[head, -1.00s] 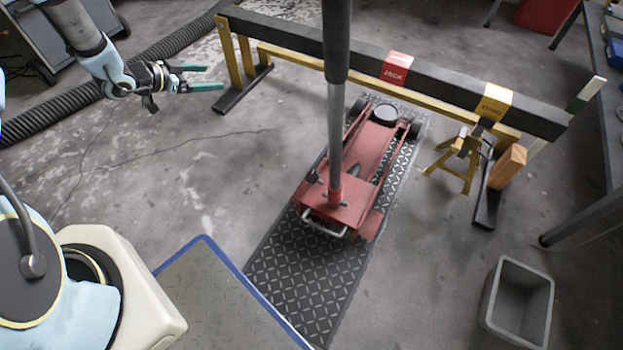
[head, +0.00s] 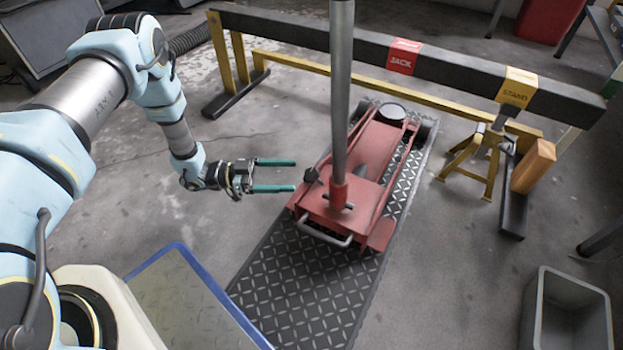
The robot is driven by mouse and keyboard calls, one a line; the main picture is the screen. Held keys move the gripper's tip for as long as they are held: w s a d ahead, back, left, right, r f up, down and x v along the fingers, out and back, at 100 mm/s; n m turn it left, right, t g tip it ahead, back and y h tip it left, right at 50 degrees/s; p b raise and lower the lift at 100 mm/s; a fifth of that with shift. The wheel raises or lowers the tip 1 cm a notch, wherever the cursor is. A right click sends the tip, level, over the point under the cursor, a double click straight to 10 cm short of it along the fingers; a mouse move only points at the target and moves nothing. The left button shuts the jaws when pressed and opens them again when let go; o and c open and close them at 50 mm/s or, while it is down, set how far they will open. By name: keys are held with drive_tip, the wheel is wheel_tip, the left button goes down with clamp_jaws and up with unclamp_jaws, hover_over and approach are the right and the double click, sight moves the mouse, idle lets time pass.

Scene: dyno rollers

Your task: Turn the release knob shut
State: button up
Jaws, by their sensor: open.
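The red floor jack (head: 362,170) stands on a dark tread-plate strip. Its grey handle (head: 341,95) rises upright from a red socket at the jack's near end. A small dark knob (head: 311,175) sticks up at the jack's near left side; it looks like the release knob, but its setting is too small to tell. My gripper (head: 295,175) is open and empty. Its two green fingers point right, one above the other in the picture, with their tips close to the left of the knob. I cannot tell whether they touch it.
A black beam (head: 290,29) on yellow legs, with red JACK and yellow STAND labels, runs behind the jack. A yellow jack stand (head: 475,158) and a wooden block (head: 533,166) stand to the right. A grey bin (head: 567,325) is at lower right. A blue-edged plate (head: 190,300) lies at lower left.

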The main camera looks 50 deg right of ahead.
sight(306, 172)
drive_tip(key=b+x, duration=0.2)
drive_tip(key=x, duration=0.5)
drive_tip(key=c, duration=1.3)
drive_tip(key=shift+c, duration=0.2)
drive_tip(key=shift+w+m+g+y, duration=0.1)
drive_tip(key=shift+m+g+y, duration=0.2)
drive_tip(key=shift+m, duration=0.3)
drive_tip(key=m+g+y, duration=0.1)
drive_tip(key=m+y, duration=0.3)
drive_tip(key=m, duration=0.1)
drive_tip(key=shift+g, duration=0.4)
drive_tip(key=shift+m+y, duration=2.3)
drive_tip(key=shift+m, duration=0.1)
